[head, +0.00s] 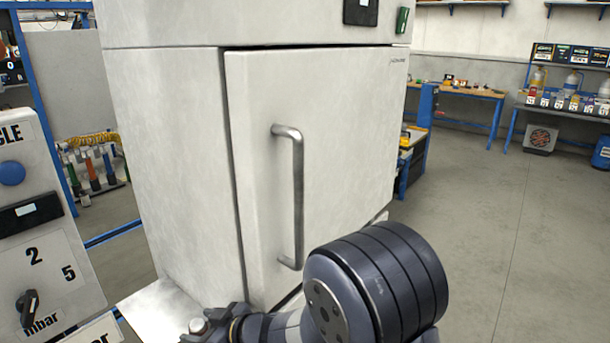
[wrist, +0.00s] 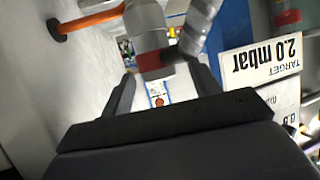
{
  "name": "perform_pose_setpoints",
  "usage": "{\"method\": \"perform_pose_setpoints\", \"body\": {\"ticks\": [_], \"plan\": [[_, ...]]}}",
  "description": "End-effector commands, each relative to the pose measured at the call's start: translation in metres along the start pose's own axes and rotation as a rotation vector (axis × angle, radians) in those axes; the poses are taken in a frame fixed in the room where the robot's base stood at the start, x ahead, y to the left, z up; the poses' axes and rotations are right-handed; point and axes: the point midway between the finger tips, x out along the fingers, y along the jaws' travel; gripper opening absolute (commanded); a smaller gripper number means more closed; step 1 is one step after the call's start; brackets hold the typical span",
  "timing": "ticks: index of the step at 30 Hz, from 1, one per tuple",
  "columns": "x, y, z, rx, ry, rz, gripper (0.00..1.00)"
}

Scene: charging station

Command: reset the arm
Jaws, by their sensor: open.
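My arm (head: 375,285) crosses the bottom of the head view, in front of the lower part of a white cabinet. In the wrist view, the two dark fingers of my gripper (wrist: 165,80) stand apart. A grey cylindrical part with a red band (wrist: 152,60) shows between and beyond the fingertips. I cannot tell how far off it is or whether a finger touches it. The fingertips are not clearly seen in the head view.
The white cabinet door (head: 330,140) looks closed and has a vertical metal handle (head: 296,200). A control panel (head: 35,220) with a knob stands at the left. A target sign (wrist: 262,58) is right of the fingers. Floor at the right (head: 500,250) is clear.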

Motion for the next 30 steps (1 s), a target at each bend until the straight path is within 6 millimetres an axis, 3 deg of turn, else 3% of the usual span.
{"method": "perform_pose_setpoints", "body": {"ticks": [6,23,30], "plan": [[-0.006,0.001,-0.01,0.0,0.001,0.001,0.58],[-0.002,0.0,0.0,0.0,0.001,0.001,0.58],[-0.038,0.002,-0.001,-0.001,0.003,0.005,0.58]]}}
